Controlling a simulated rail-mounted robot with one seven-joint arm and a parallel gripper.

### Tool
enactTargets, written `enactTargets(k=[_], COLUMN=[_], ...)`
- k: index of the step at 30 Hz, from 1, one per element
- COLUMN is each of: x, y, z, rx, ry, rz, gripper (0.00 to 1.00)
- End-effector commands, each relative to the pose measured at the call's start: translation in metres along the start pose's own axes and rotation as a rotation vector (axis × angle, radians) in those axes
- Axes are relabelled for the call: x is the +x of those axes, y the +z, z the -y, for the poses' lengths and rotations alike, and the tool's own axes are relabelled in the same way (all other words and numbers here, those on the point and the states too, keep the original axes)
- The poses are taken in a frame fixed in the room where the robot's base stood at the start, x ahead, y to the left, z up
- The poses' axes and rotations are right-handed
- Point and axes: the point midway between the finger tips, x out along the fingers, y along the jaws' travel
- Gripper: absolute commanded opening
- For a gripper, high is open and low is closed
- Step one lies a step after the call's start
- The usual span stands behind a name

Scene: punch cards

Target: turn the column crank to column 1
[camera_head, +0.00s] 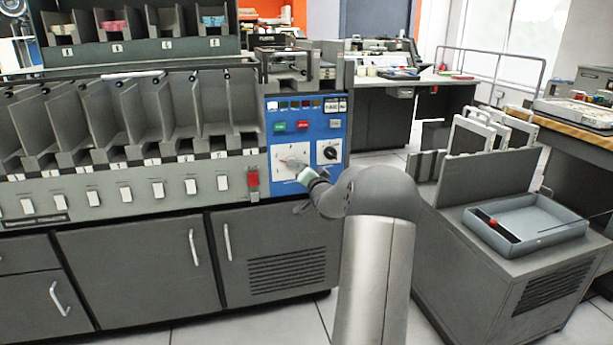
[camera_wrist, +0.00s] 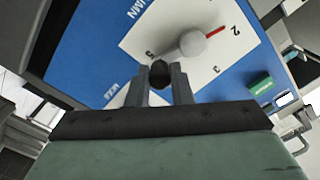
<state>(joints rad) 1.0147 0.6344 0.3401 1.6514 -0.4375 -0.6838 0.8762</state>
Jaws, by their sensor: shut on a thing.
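The column crank (camera_wrist: 188,45) sits on a white number plate (camera_head: 283,172) on the blue control panel (camera_head: 334,121). In the wrist view its round grey hub has a red pointer (camera_wrist: 215,32) that points close to the numeral 2. The numerals 3 and 5 also show on the plate. My gripper (camera_wrist: 160,82) is shut on the crank's dark handle knob (camera_wrist: 160,71), on the side of the hub away from the pointer. In the head view my gripper (camera_head: 305,173) covers the lower right of the plate, and the numerals are too small to read.
A black rotary knob (camera_head: 330,153) is right of the crank plate. Green (camera_head: 280,127) and red (camera_head: 303,125) buttons are above. A grey cart with a blue tray (camera_head: 540,222) stands to the right.

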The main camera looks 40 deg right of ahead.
Motion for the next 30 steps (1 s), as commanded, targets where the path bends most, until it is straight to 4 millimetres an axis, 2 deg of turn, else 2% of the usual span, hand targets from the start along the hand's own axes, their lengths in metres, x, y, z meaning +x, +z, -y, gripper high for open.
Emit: enactTargets(k=[18, 30], x=[0.000, 0.000], y=[-0.017, -0.022], z=[0.017, 0.025], rx=[-0.560, -0.765], ry=[-0.002, -0.001], rz=[0.003, 0.003], gripper=[0.00, 0.00])
